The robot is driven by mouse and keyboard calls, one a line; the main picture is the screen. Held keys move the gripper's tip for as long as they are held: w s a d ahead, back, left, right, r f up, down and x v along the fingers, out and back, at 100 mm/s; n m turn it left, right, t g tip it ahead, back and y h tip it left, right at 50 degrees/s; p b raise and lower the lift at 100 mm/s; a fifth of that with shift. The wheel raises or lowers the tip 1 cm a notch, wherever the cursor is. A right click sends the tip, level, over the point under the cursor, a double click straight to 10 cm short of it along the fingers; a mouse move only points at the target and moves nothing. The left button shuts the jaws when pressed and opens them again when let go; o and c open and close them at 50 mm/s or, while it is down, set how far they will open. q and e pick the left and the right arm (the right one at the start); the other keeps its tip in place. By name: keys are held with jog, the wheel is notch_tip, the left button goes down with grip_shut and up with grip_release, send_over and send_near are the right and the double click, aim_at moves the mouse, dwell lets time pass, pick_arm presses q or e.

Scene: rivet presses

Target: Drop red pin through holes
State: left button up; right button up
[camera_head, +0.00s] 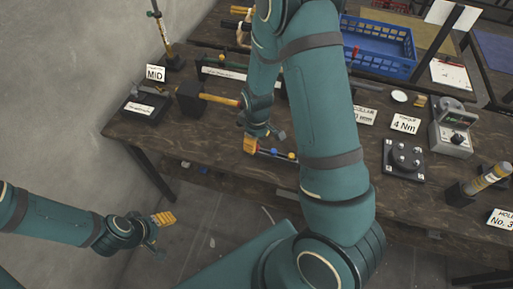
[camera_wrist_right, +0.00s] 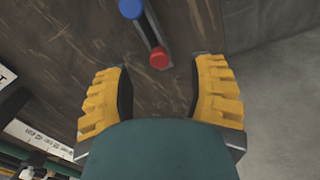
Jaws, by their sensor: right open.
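The red pin (camera_wrist_right: 159,58) shows as a round red head at the end of a narrow dark rack (camera_wrist_right: 148,30) in the right wrist view. It lies between the lines of my right gripper's fingers, just beyond the tips. A blue pin (camera_wrist_right: 131,9) stands beside it in the rack. In the head view my right gripper (camera_head: 265,142) is open and empty over the table's front edge, by the rack with a blue head (camera_head: 274,151) and a yellow head (camera_head: 291,155). My left gripper (camera_head: 157,232) is open and empty, off the table at the lower left. I cannot make out the holes.
A black block with an orange-handled tool (camera_head: 218,99) stands left of my right gripper. A dark fixture (camera_head: 403,158) with round knobs, a grey gauge box (camera_head: 451,130) and a blue crate (camera_head: 385,45) are to the right. My right arm hides the table's middle.

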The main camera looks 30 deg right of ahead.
notch_tip(320, 180, down, 4)
jog(key=shift+w, duration=0.15)
jog(key=c, duration=0.9)
